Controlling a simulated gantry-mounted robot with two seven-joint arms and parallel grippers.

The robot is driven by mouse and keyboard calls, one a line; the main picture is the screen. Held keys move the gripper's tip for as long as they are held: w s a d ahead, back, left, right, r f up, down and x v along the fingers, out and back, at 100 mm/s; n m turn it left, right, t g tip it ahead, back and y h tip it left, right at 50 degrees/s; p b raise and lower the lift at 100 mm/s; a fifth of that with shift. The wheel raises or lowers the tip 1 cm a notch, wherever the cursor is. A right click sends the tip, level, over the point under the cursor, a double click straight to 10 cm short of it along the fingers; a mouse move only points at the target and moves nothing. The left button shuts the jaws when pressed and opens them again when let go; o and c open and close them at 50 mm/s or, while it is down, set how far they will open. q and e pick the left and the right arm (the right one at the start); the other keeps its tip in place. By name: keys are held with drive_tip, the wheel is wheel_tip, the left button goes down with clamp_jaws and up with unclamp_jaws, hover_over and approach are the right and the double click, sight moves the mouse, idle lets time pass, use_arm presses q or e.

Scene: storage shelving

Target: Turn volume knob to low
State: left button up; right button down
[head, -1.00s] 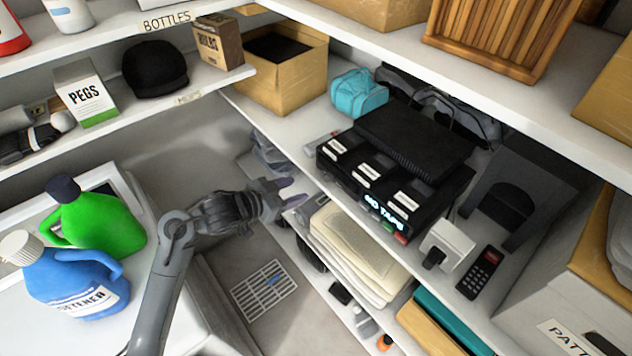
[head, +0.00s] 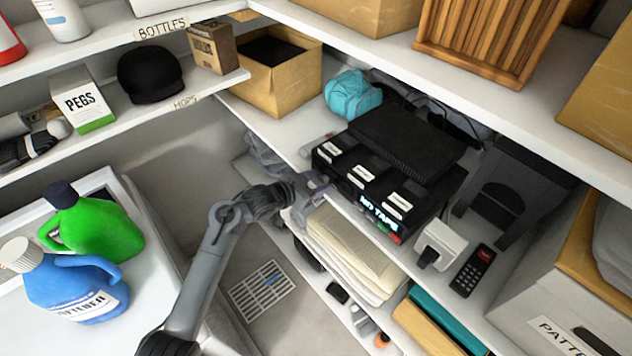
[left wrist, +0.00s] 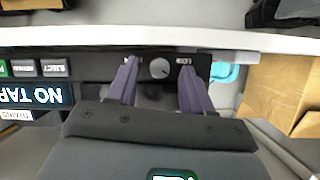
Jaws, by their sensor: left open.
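A black tape player (head: 435,215) with a lit "NO TAPE" display (head: 380,207) stands on the middle shelf in the head view. My left gripper (head: 322,190) is at the left end of the player's front. In the wrist view its two fingers (left wrist: 159,68) are open, one on either side of the knob; contact cannot be told. The head view does not show the knob.
The shelf edge (left wrist: 90,38) runs close by the panel. Green (head: 100,230) and blue (head: 75,285) bottles stand at left.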

use_arm(q)
clamp_jaws()
drive_tip(key=shift+a+r+n+g+p, duration=0.15)
drive_tip(key=shift+n+g+p, duration=0.2)
drive_tip(key=shift+p, duration=0.3)
drive_tip(key=shift+w+n+h, duration=0.1)
drive_tip(key=shift+n+h, duration=0.2)
drive_tip(key=shift+n, duration=0.05)
drive_tip(key=shift+f+n+g+h+p, duration=0.25)
drive_tip(key=shift+n+g+h, duration=0.2)
drive_tip(key=shift+n, duration=0.25)
unclamp_jaws()
drive_tip(key=shift+a+r, duration=0.1)
drive_tip(key=b+v, duration=0.1)
drive_tip(key=v, duration=0.9)
drive_tip(key=shift+a, duration=0.15)
